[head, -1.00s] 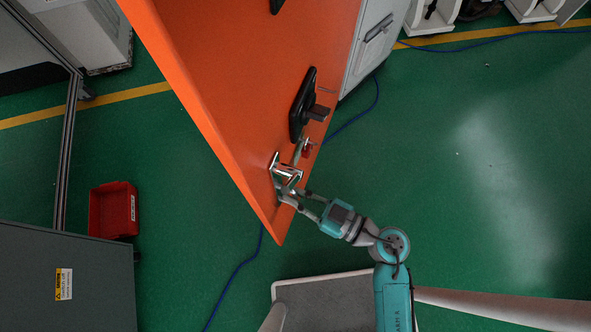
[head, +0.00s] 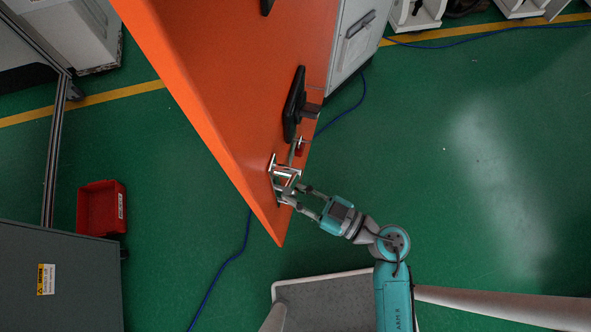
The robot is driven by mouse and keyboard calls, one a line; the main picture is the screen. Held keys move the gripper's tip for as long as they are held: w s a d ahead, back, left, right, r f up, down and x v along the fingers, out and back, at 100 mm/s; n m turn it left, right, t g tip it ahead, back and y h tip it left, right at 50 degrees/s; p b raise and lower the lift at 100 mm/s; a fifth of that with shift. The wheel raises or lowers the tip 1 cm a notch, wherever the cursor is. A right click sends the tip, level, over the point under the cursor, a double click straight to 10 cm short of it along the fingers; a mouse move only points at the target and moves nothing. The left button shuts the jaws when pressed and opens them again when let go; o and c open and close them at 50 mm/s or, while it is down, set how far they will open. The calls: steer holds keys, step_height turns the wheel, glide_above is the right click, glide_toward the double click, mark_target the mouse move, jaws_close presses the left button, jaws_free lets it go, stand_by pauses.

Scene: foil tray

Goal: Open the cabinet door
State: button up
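The orange cabinet door (head: 230,90) is a large panel slanting down through the upper middle of the head view, its near corner pointing down. A shiny metal handle (head: 284,171) stands on it near its lower right edge. My gripper (head: 284,189) reaches the handle from the lower right. Its fingers are at the handle and appear closed around it, though the fingertips are partly lost against the bright metal. The gap behind the door cannot be seen from here.
A black fitting (head: 293,104) sticks out from the orange panel above the handle. A red bin (head: 101,208) lies on the floor at left, by a grey cabinet (head: 60,278). Green floor at right is open. A blue cable (head: 226,265) runs along the floor.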

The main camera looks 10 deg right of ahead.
steer(key=shift+o, duration=1.1)
steer(key=shift+f, duration=0.1)
steer(key=shift+s+f, duration=0.1)
steer(key=shift+s, duration=0.05)
steer(key=v, duration=0.7)
steer(key=shift+d, duration=0.15)
